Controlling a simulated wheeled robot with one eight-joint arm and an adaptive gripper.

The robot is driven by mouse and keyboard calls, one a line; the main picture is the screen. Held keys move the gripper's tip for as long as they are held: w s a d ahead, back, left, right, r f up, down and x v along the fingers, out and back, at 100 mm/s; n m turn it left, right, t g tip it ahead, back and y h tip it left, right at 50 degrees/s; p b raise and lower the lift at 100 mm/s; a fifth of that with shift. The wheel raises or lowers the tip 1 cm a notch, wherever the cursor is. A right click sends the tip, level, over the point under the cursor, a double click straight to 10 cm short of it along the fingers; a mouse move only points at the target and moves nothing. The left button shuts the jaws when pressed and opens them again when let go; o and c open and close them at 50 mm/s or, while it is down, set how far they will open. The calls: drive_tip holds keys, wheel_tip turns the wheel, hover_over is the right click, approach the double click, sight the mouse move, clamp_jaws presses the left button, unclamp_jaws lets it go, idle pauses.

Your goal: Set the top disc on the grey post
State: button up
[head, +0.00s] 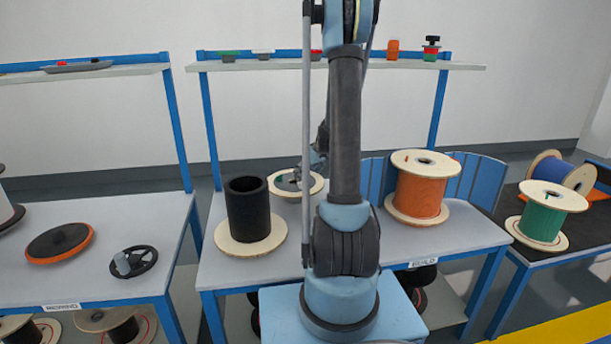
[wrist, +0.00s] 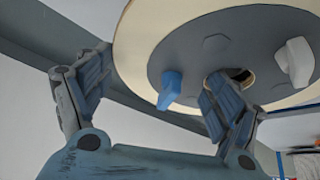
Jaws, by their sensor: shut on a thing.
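The top disc (head: 284,189) is a cream ring with a grey centre plate, in the head view just behind my arm. In the wrist view the top disc (wrist: 140,40) fills the upper right, with a centre hole, a blue knob and a white knob. My gripper (head: 317,163) is at the disc's right side, partly hidden by my arm. In the wrist view my gripper (wrist: 155,78) has its fingers apart and is shut on the disc; the exact contact is unclear. The dark grey post (head: 248,210) stands upright on a cream base disc (head: 240,247), left of the top disc, its top bare.
An orange spool (head: 421,190) stands right of my arm before a curved blue screen (head: 483,183). A green spool (head: 541,219) is on the right table. A left table holds an orange-rimmed disc (head: 58,243) and a black handwheel (head: 133,262). A shelf (head: 280,66) crosses behind.

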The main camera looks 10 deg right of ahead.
drive_tip(key=shift+f, duration=0.35)
idle(0.6)
drive_tip(key=o, duration=1)
drive_tip(key=shift+c, duration=0.2)
drive_tip(key=v, duration=1.1)
idle(0.3)
